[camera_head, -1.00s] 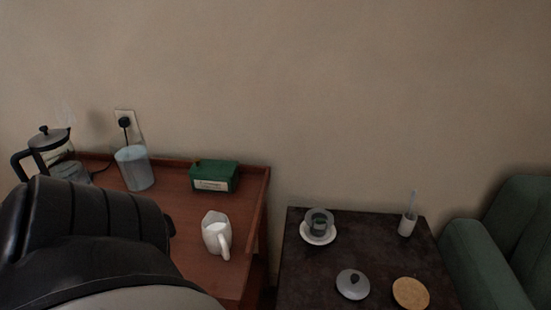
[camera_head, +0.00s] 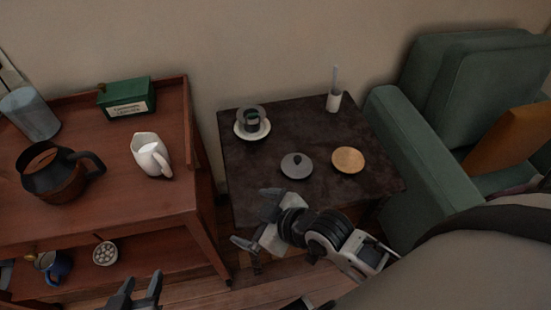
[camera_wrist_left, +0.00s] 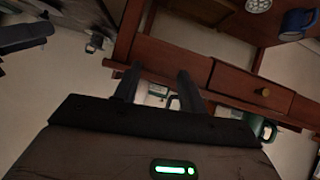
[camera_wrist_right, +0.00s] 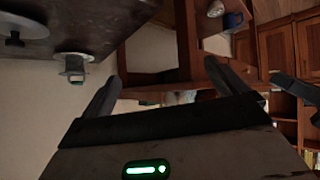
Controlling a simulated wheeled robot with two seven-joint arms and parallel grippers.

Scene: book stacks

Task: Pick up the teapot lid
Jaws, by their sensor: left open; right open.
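The grey round lid with a dark knob (camera_head: 296,166) lies on the dark side table (camera_head: 240,180) in the head view. It also shows, cut off, at the upper left of the right wrist view (camera_wrist_right: 18,26). My right gripper (camera_head: 256,222) is open and empty, in front of the table's near edge and apart from the lid. My left gripper (camera_head: 140,284) is open and empty at the bottom of the head view, in front of the wooden cabinet. A brown pot with a black rim and handle (camera_head: 58,182), without a lid on it, stands on the cabinet.
A cup on a saucer (camera_head: 252,122), a tan round coaster (camera_head: 348,160) and a white holder (camera_head: 334,102) share the table with the lid. A green armchair (camera_head: 390,120) stands at right. The wooden cabinet (camera_head: 110,215) at left holds a white pitcher (camera_head: 150,155) and green box (camera_head: 127,98).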

